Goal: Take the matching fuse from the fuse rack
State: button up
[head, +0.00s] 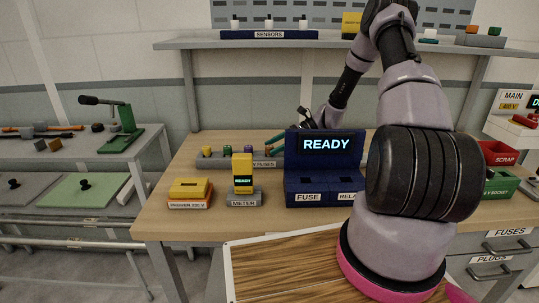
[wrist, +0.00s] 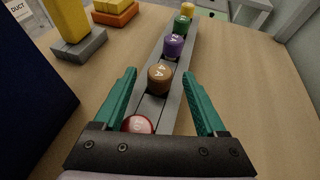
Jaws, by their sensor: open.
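The grey fuse rack (wrist: 150,108) runs away from my gripper in the wrist view. In the head view the rack (head: 222,163) is partly hidden behind the blue tester (head: 325,174), which reads READY.
The tester has slots labelled FUSE and RELAY. A yellow meter (head: 242,173) reading READY and a yellow block on an orange base (head: 189,193) stand left of it. A red scrap bin (head: 497,154) and green bin (head: 500,184) are at right. A shelf (head: 230,42) hangs above.

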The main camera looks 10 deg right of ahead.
jog(key=shift+a+f, duration=0.1)
jog(key=shift+a, duration=0.2)
grip_shut()
